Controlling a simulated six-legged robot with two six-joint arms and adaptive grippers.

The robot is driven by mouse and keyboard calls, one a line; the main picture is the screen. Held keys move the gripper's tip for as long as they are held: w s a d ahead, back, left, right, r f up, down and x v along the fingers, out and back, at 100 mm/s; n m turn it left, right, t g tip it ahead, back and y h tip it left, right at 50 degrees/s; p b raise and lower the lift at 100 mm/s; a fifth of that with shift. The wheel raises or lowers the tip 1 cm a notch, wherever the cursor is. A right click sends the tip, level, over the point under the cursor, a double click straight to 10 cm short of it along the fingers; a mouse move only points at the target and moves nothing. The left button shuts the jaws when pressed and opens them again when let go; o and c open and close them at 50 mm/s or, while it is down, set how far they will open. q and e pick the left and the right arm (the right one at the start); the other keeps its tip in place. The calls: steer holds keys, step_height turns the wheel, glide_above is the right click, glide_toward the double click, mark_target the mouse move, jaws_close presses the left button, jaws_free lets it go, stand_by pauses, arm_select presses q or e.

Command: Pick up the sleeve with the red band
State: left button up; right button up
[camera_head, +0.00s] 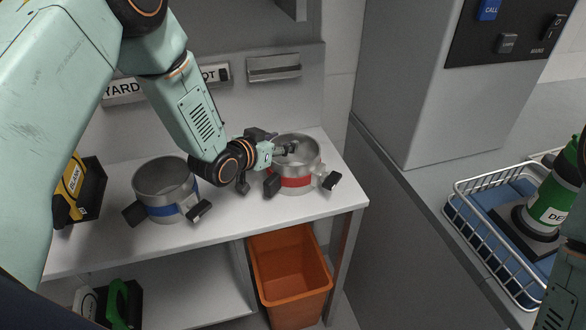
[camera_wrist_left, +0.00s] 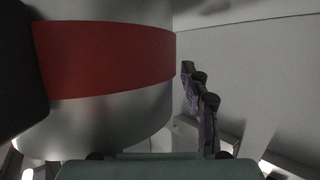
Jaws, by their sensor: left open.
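The sleeve with the red band (camera_head: 296,181) is a short, open metal cylinder standing upright on the white shelf, with black-ended lugs at its front left and right. My left gripper (camera_head: 268,164) is open at its left side. One finger appears over the near-left rim, but I cannot tell whether it is inside or touches. In the left wrist view the red band (camera_wrist_left: 105,60) fills the left part close up, with a dark finger (camera_wrist_left: 203,105) to its right. A similar sleeve with a blue band (camera_head: 170,211) stands farther left. My right gripper is out of view.
A yellow-and-black item (camera_head: 80,188) stands at the shelf's left. An orange bin (camera_head: 290,268) sits below the shelf. A white wire basket (camera_head: 478,225) with a green bottle (camera_head: 553,197) stands at right. A grey panel backs the shelf.

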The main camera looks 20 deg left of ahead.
arm_select(q)
steer(key=shift+c, duration=0.2)
jaws_close()
steer(key=shift+w+r, duration=0.1)
stand_by(0.4)
